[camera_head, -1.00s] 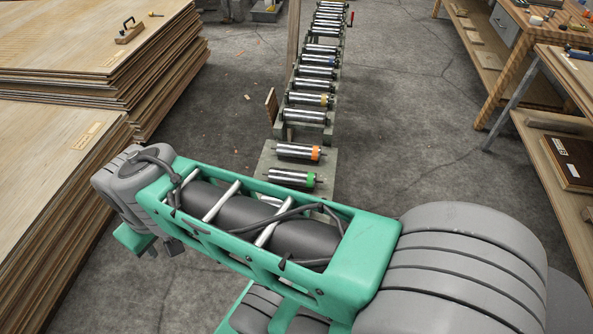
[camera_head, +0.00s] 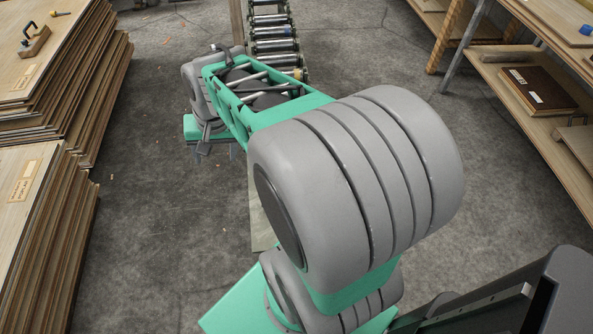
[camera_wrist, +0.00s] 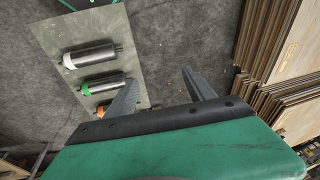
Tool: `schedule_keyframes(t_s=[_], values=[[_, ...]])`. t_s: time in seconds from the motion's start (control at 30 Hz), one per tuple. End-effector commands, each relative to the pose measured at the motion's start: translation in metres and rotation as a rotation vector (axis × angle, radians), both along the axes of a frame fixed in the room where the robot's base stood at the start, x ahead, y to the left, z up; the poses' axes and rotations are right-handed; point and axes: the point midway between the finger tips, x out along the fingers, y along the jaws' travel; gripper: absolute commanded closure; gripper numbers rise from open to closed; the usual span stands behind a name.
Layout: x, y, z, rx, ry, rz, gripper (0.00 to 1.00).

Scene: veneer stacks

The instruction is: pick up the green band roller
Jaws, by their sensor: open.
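The green band roller (camera_wrist: 102,84) shows in the wrist view, a metal cylinder with a green band at its left end. It lies on a grey-green board (camera_wrist: 128,45), between a white-banded roller (camera_wrist: 92,55) and an orange-banded roller (camera_wrist: 101,110). My gripper (camera_wrist: 160,85) is open with nothing between its fingers. Its left finger appears close to the right end of the green band roller; I cannot tell the height gap. In the head view my arm hides the green band roller, and part of the board (camera_head: 261,222) shows below the arm.
Veneer stacks (camera_head: 40,235) stand at the left, with a plane (camera_head: 34,42) on the far one. A roller conveyor (camera_head: 272,32) runs beyond my arm. Shelving with a dark panel (camera_head: 540,92) stands at the right. The floor between stacks and board is clear.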

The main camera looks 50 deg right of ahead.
Motion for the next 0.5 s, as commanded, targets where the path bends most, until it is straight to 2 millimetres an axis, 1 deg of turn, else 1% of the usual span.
schedule_keyframes(t_s=[0.03, 0.07, 0.1, 0.17, 0.2, 0.27, 0.3, 0.4, 0.5], values=[[0.010, -0.044, -0.052, 0.070, 0.028, -0.214, 0.33], [0.015, -0.069, -0.072, 0.117, 0.034, -0.346, 0.30], [0.018, -0.103, -0.099, 0.182, 0.042, -0.522, 0.27], [0.014, -0.154, -0.140, 0.281, 0.048, -0.779, 0.22], [0.007, -0.184, -0.167, 0.345, 0.051, -0.933, 0.19], [-0.006, -0.222, -0.201, 0.433, 0.051, -1.137, 0.17], [-0.016, -0.242, -0.219, 0.484, 0.052, -1.247, 0.17], [-0.035, -0.273, -0.249, 0.576, 0.049, -1.436, 0.17], [-0.041, -0.283, -0.262, 0.614, 0.048, -1.508, 0.17]])
